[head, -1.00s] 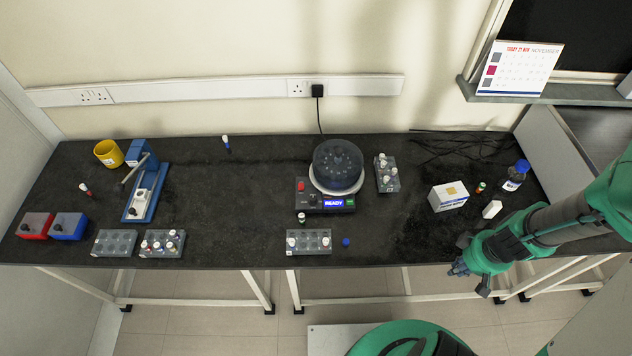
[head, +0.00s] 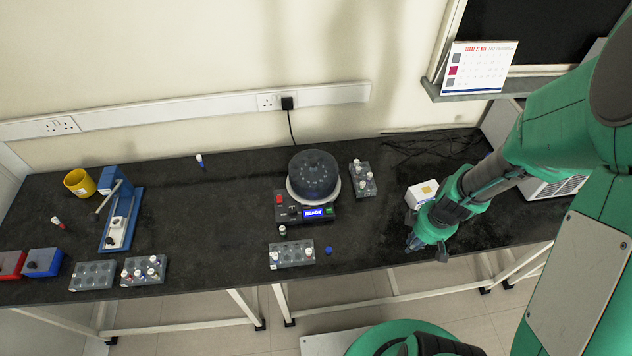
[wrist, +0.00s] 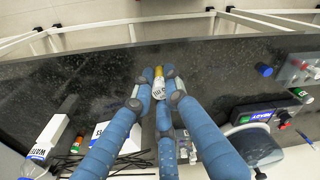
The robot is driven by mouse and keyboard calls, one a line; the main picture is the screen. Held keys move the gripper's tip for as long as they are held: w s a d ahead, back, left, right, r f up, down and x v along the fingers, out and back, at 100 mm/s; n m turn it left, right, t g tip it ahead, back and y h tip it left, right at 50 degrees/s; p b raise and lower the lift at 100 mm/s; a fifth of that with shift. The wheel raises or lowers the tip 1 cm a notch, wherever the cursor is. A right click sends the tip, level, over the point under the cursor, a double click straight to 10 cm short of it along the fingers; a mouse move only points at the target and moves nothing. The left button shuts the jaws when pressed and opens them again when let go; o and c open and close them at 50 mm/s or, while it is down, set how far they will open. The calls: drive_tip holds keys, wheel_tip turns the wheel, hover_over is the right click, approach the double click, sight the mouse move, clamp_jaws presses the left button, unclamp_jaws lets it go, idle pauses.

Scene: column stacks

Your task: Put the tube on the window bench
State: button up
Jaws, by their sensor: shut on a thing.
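My gripper (wrist: 160,85) is shut on a small tube with a yellow cap and a white printed label (wrist: 158,90). Its blue fingers close around the tube's sides, and the tube is above the black bench in the wrist view. In the head view my gripper (head: 413,243) is over the front right part of the black bench (head: 360,225), in front of the white box. The tube cannot be made out there. A window ledge (head: 480,90) with a calendar is at the upper right. I cannot tell which surface is the window bench.
A centrifuge (head: 312,178) with a READY display stands mid-bench, with a tube rack (head: 292,253) in front and another (head: 362,180) to its right. A blue cap (head: 328,250) lies beside the front rack. The white box (head: 419,192) is behind my gripper. Cables lie behind it.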

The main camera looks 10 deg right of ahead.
drive_tip(key=w+a+n+p, duration=0.1)
drive_tip(key=w+a+n, duration=0.35)
drive_tip(key=a, duration=0.75)
drive_tip(key=w+a+n+p, duration=0.1)
drive_tip(key=w+a+n, duration=0.2)
drive_tip(key=w+a, duration=0.55)
drive_tip(key=s+a+n, duration=0.2)
drive_tip(key=a, duration=0.7)
drive_tip(key=s+a+n+p, duration=0.1)
drive_tip(key=s+a+n, duration=0.1)
drive_tip(key=a, duration=0.7)
drive_tip(key=s+a+n+g+p, duration=0.1)
drive_tip(key=s+a+n, duration=0.1)
drive_tip(key=a, duration=0.7)
drive_tip(key=shift+s+a+f, duration=0.1)
drive_tip(key=shift+s+a, duration=0.05)
drive_tip(key=shift+s, duration=0.3)
drive_tip(key=shift+s+a+f, duration=0.1)
drive_tip(key=shift+s+a, duration=0.05)
drive_tip(key=shift+s, duration=0.25)
drive_tip(key=w+a, duration=0.3)
drive_tip(key=w, duration=0.1)
drive_tip(key=w+a+f, duration=0.1)
drive_tip(key=w+a, duration=0.2)
drive_tip(key=w, duration=0.1)
drive_tip(key=w+a+b, duration=0.1)
drive_tip(key=w+a, duration=0.3)
drive_tip(key=shift+w+f, duration=0.2)
drive_tip(key=shift+w, duration=0.05)
drive_tip(key=shift+f, duration=0.1)
